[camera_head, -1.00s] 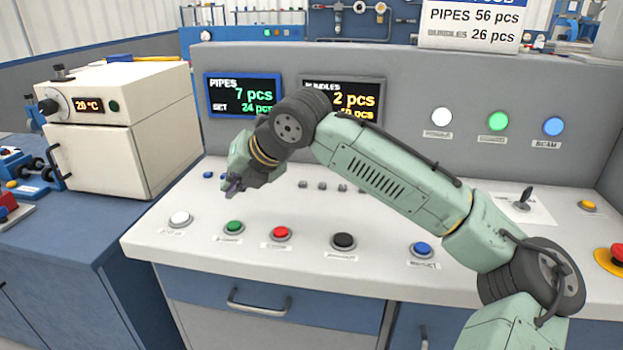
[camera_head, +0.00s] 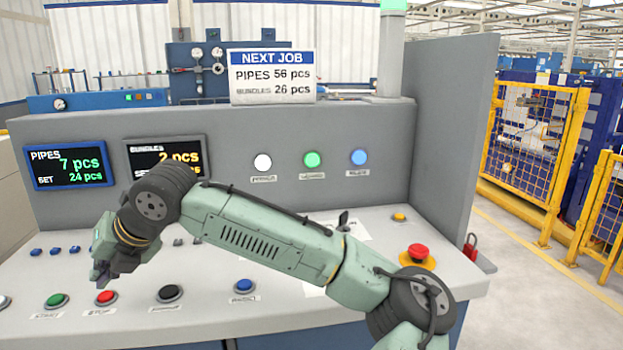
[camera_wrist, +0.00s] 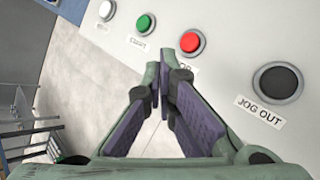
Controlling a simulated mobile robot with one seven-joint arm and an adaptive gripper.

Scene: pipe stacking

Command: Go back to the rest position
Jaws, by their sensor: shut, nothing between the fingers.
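My gripper (camera_head: 108,272) is shut and empty in the head view, above the left part of the control panel (camera_head: 60,333). In the wrist view my gripper (camera_wrist: 160,92) shows its two purple-padded fingers converging at the tips, with nothing held. The tips appear apart from the panel buttons. My arm is bent at the elbow and reaches from the lower right across the panel to the left.
The panel has a green button (camera_head: 57,300), a red button (camera_head: 106,298), a black button (camera_head: 170,293), a blue button (camera_head: 243,286) and a red emergency stop (camera_head: 417,252). Screens (camera_head: 70,163) stand behind. A yellow fence (camera_head: 530,150) is at right, with open floor before it.

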